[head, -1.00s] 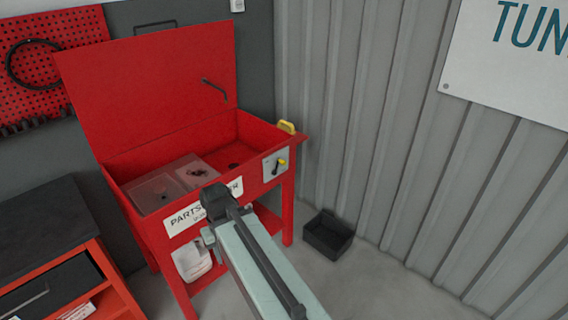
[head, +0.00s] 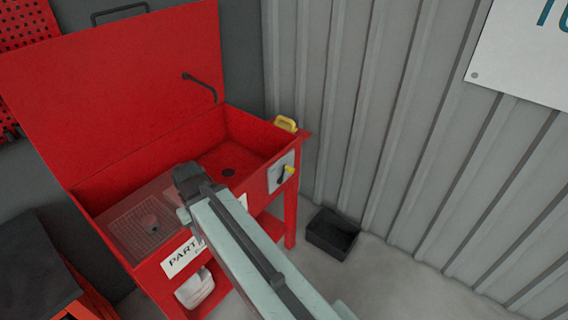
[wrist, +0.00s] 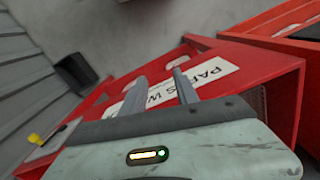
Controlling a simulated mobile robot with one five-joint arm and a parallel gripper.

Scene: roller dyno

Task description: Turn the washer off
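The red parts washer (head: 150,250) stands ahead with its lid (head: 120,85) raised. The lever points up to the right. In the head view my arm hides the gripper's fingertips.
A yellow handle (head: 286,123) sits on the washer's right rim. A black bin (head: 332,233) lies on the floor right of the washer, near the corrugated wall (head: 400,130). A dark-topped cabinet (head: 35,265) stands at the left. Floor at the lower right is clear.

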